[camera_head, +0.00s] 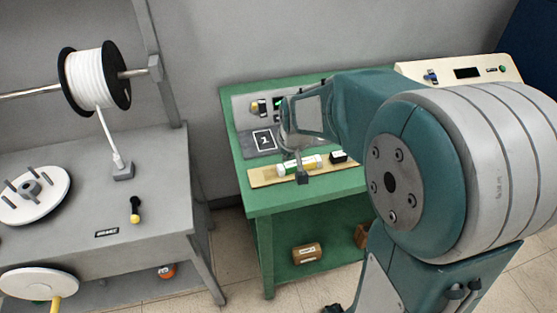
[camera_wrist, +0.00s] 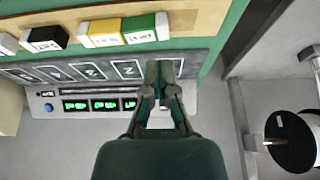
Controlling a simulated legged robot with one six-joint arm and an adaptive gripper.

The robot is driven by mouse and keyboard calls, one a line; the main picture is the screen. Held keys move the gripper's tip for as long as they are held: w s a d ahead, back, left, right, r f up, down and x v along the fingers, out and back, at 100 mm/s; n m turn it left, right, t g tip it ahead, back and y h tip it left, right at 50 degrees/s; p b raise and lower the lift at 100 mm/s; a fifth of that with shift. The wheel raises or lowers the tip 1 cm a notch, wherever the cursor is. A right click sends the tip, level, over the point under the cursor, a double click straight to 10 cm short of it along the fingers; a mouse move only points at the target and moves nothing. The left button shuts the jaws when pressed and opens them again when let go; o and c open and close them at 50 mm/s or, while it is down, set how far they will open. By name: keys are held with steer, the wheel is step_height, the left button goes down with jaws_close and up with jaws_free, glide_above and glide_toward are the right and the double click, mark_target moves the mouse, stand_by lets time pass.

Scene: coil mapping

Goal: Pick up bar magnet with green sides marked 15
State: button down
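The bar magnet with green sides (camera_wrist: 147,24) lies on the pale wooden strip at the top of the wrist view. Its white end label seems to read 15, in small blurred print. It touches or nearly touches a yellow-sided magnet (camera_wrist: 101,30) on its left. In the head view, white and green magnets (camera_head: 296,165) show on the strip, partly covered by my arm. My gripper (camera_wrist: 162,72) is in the middle of the wrist view, over the dark slotted plate, below the green magnet in the picture. Its fingertips look close together, with nothing visible between them.
The wooden strip (camera_head: 262,176) runs along the green table (camera_head: 252,200). A black-sided magnet (camera_wrist: 45,37) and a white one (camera_wrist: 7,43) lie farther left. The slotted plate (camera_wrist: 90,70) borders a panel with green displays (camera_wrist: 105,105). A grey bench with a white spool (camera_head: 85,80) stands left.

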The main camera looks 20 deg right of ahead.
steer(key=s+d+r, duration=0.2)
steer(key=s+r, duration=0.2)
steer(key=s, duration=0.4)
steer(key=shift+s+d, duration=0.25)
steer(key=shift+d, duration=0.1)
steer(key=shift+c, duration=1.4)
jaws_free()
